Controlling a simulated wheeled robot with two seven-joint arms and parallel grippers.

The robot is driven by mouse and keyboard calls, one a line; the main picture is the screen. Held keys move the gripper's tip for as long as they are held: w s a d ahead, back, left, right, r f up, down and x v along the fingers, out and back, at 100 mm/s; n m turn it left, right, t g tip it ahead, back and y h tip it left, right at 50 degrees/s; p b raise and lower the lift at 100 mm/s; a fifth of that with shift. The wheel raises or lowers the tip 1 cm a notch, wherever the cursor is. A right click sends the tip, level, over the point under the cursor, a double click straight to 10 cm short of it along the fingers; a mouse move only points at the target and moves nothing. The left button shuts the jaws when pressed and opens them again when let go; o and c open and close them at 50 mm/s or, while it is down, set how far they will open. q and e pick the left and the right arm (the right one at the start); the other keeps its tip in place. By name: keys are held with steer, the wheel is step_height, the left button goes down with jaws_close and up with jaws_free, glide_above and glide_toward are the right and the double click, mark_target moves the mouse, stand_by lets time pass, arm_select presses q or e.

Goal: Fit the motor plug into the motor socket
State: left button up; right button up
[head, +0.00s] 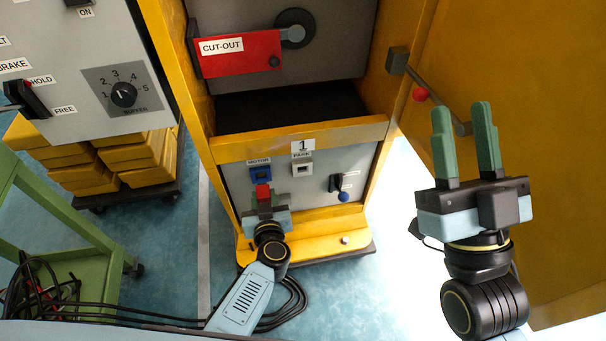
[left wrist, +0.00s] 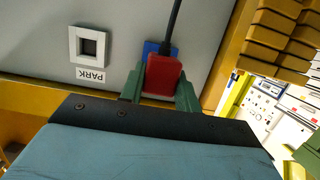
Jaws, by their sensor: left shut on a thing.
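The red motor plug (head: 263,191) is between the green fingers of my left gripper (head: 265,204), which is shut on it. The blue-framed motor socket (head: 260,172) is on the grey panel, just above the plug in the head view. In the left wrist view the plug (left wrist: 164,74) covers much of the blue socket (left wrist: 150,48), and a dark cable runs up from it. Whether the plug touches or enters the socket is hidden. My right gripper (head: 466,140) is open and empty, with its fingers pointing up, away from the panel at the right.
The white park socket (head: 302,169) is beside the motor socket and looks empty. A blue-knobbed lever (head: 343,190) is further right on the panel. Black cables (head: 285,308) lie around my left arm. A green cart (head: 60,245) stands at the left.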

mark_target(263, 187)
arm_select(q)
steer(key=shift+w+a, duration=0.15)
steer(key=shift+w, duration=0.4)
steer(key=shift+w+a, duration=0.15)
steer(key=shift+w, duration=0.4)
steer(key=shift+w+a, duration=0.2)
steer(key=shift+w, duration=0.6)
stand_by(0.4)
stand_by(0.6)
steer(key=o, duration=1.1)
steer(key=shift+w, duration=0.1)
